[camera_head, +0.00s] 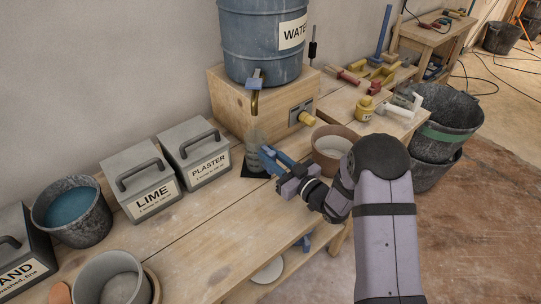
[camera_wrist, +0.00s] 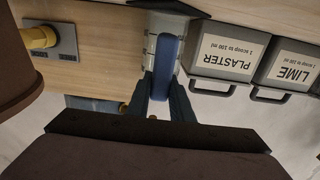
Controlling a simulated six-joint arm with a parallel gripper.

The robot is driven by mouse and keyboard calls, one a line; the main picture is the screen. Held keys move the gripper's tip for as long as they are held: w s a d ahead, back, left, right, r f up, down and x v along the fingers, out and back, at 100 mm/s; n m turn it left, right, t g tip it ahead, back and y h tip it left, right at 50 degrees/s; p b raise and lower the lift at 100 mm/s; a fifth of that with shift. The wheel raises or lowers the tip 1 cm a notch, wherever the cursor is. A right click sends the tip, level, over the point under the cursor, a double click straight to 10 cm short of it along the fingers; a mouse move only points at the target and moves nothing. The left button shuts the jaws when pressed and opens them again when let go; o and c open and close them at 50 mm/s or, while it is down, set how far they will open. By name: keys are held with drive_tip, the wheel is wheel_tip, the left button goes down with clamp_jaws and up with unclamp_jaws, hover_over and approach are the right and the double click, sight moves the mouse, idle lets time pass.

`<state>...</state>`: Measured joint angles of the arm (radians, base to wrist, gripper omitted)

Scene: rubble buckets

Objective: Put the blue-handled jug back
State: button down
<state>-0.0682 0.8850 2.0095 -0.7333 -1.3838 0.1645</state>
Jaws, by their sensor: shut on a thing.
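The jug (camera_head: 254,137) is clear and greyish, and stands upright at the black mat (camera_head: 254,170) below the water drum's tap (camera_head: 255,84). My gripper (camera_head: 267,158) reaches in from the right and is shut on the jug's handle. In the wrist view the blue handle (camera_wrist: 167,65) sits between the two dark fingers of my gripper (camera_wrist: 163,88), with the clear jug body (camera_wrist: 165,22) behind it. In the head view my fingers hide most of the handle. I cannot tell whether the jug's base touches the mat.
The grey PLASTER box (camera_head: 195,150) and LIME box (camera_head: 141,180) stand left of the jug. A wooden stand (camera_head: 236,104) carries the blue WATER drum (camera_head: 262,40) behind it. A brown-rimmed bucket (camera_head: 333,150) is close on the right. The bench front (camera_head: 190,245) is clear.

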drive_tip(key=shift+f, duration=0.2)
drive_tip(key=c, duration=1.6)
unclamp_jaws()
drive_tip(key=shift+o, duration=0.2)
drive_tip(key=shift+r, duration=0.1)
drive_tip(key=shift+r, duration=0.15)
drive_tip(key=b+v, duration=0.1)
drive_tip(key=v, duration=1.1)
